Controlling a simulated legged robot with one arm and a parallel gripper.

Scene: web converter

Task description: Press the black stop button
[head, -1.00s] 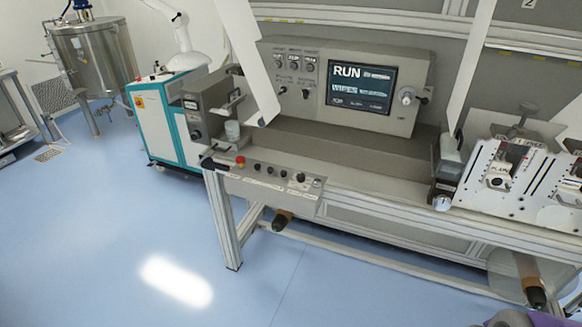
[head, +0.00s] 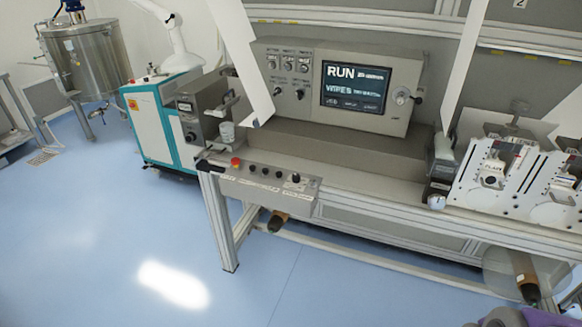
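A grey control panel (head: 262,190) juts from the front edge of the machine frame in the head view. It carries a red button (head: 235,162), several small dark buttons (head: 265,172) in a row and a larger black knob or button (head: 296,177) at its right end. Their labels are too small to read, so I cannot tell which one is the stop button. The screen (head: 355,88) above reads RUN. My gripper is not in view. A grey and purple shape shows at the bottom right edge, too cut off to tell.
Blue floor (head: 100,235) in front of the machine is clear. A white and teal cabinet (head: 150,130) stands left of the panel, with a steel tank (head: 85,55) behind. The frame's leg (head: 217,225) stands below the panel. White web strips slant across the machine.

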